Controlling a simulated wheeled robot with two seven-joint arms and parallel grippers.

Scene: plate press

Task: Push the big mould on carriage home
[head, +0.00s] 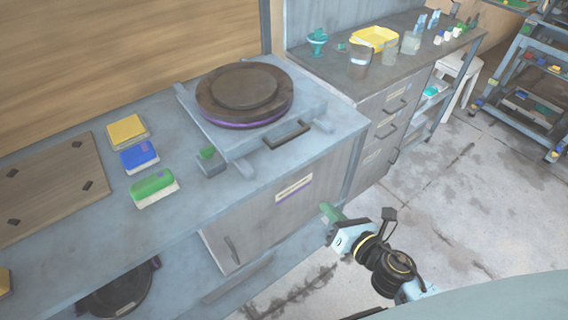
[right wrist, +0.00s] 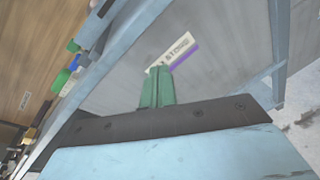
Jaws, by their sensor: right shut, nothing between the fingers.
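The big mould (head: 245,88) is a round dark brown disc with a smaller raised disc on top and a purple band around its lower edge. It rests on the pale grey-blue carriage (head: 300,88) on the counter. The carriage has a dark bar handle (head: 287,136) at its front. My right gripper (head: 329,212) has green fingers, is shut and empty, and is in front of the counter, right of the cabinet label and apart from the carriage. In the right wrist view its fingers (right wrist: 157,86) point at the cabinet front. My left gripper is not in view.
A small block with a green top (head: 209,160) stands beside the carriage's front left. Yellow (head: 127,131), blue (head: 139,156) and green (head: 154,187) blocks lie further left. A wooden board (head: 55,185) lies at far left. Glasses and a yellow tray (head: 375,38) stand behind right.

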